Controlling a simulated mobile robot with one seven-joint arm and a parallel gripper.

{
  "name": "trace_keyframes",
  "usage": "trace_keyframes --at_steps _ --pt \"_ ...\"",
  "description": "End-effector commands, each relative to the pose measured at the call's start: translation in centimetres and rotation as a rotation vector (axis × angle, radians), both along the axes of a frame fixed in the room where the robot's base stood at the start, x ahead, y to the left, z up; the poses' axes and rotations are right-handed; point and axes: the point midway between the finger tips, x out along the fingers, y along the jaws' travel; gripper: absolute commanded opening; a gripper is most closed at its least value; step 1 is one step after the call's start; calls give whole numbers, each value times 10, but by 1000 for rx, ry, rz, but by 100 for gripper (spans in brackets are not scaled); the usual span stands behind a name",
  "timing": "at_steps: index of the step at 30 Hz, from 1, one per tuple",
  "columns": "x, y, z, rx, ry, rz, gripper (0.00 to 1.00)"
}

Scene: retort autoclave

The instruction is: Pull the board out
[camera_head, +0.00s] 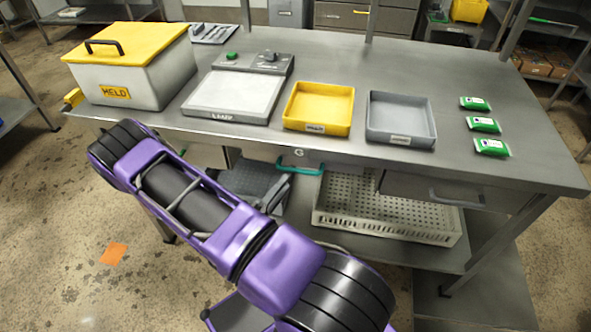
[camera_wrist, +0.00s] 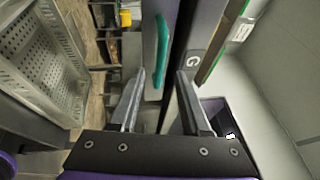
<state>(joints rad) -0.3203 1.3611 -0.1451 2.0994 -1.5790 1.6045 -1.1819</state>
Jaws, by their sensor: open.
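The board's front edge shows as a narrow strip under the worktop, with a teal handle (camera_head: 298,168) below the label "G" (camera_head: 298,153). The rest of the board is hidden beneath the worktop. In the wrist view, the teal handle (camera_wrist: 163,50) runs lengthwise between the two fingers, and the "G" label (camera_wrist: 193,58) is just right of it. My gripper (camera_wrist: 160,72) is open, its fingers on either side of the handle's line. I cannot tell whether either finger touches it. I cannot make out the gripper in the head view.
The worktop (camera_head: 350,60) holds a yellow-lidded box (camera_head: 135,80), a scale (camera_head: 235,95), a yellow tray (camera_head: 346,119), a grey tray (camera_head: 428,133) and green packs (camera_head: 484,125). A drawer (camera_head: 440,190) is to the right. A perforated crate (camera_head: 330,224) stands on the lower shelf.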

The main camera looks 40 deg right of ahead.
Motion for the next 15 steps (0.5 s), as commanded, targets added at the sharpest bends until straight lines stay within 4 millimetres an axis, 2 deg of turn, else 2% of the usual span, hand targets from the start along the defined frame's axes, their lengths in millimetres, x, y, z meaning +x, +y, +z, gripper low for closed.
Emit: trace_keyframes --at_steps 1,6,10,15 --pt "2 -12 3 -1 0 -6 47" --pt "11 -40 7 0 -1 -4 47" --pt "17 -54 10 0 -2 -3 47" --pt "19 -61 11 0 -1 -1 47"
